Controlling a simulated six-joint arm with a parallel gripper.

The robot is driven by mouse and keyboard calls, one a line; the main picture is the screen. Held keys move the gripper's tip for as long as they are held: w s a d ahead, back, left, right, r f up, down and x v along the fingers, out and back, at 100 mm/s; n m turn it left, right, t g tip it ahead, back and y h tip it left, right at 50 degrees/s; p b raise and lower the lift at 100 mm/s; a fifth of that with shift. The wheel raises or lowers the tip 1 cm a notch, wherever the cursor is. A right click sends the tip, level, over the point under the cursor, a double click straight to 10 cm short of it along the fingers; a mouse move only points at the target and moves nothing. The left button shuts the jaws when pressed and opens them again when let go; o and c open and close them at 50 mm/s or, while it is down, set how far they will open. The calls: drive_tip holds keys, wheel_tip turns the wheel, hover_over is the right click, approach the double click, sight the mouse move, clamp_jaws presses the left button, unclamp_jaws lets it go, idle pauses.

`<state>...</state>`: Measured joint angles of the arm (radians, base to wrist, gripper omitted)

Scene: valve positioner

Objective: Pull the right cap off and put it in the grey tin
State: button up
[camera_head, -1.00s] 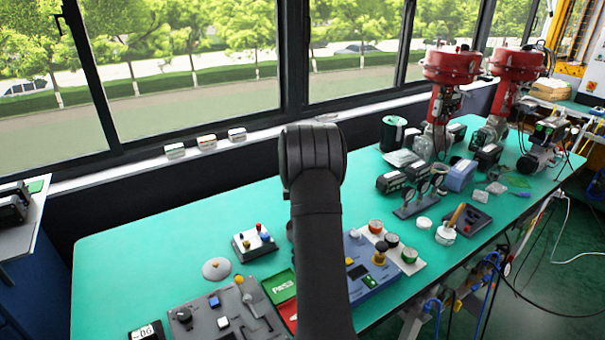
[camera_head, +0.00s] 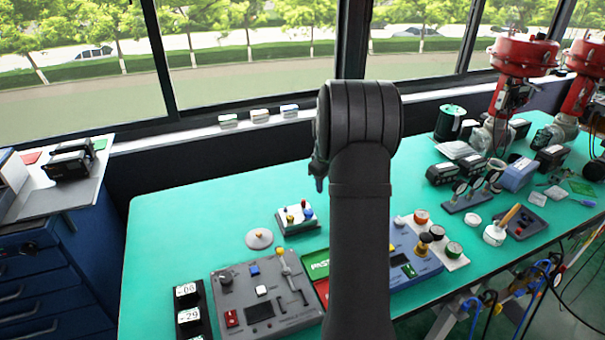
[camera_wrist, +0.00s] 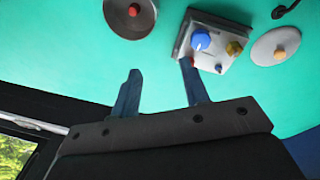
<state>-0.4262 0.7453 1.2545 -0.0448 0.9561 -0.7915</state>
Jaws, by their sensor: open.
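My gripper (camera_wrist: 160,78) shows its two blue-grey fingers apart and empty in the wrist view, above the green bench. A small light box with coloured knobs (camera_wrist: 212,45) lies just beyond the right finger; it also stands left of my arm in the head view (camera_head: 296,217). A pale round disc with an orange knob (camera_wrist: 277,47) lies beside it, also in the head view (camera_head: 259,238). A grey round piece with a dark red knob (camera_wrist: 130,14) is cut by the top edge. I cannot tell which piece is the right cap or the grey tin. My arm hides the bench behind it.
A grey control panel (camera_head: 262,312) and a green-and-red tray (camera_head: 316,266) lie in front. A blue unit (camera_head: 412,262), a plate with round buttons (camera_head: 440,246) and a white pot with a brush (camera_head: 495,235) stand right. The bench's left part is clear.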

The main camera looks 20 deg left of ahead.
drive_tip(key=s+a+r+m+t, duration=0.2)
drive_tip(key=s+a+r+m, duration=0.2)
drive_tip(key=s+r+m, duration=0.4)
drive_tip(key=m+y, duration=0.1)
drive_tip(key=m, duration=0.1)
approach(303, 201)
drive_tip(key=x, duration=0.8)
drive_tip(key=shift+w+f, duration=0.1)
drive_tip(key=shift+f, duration=0.1)
clamp_jaws()
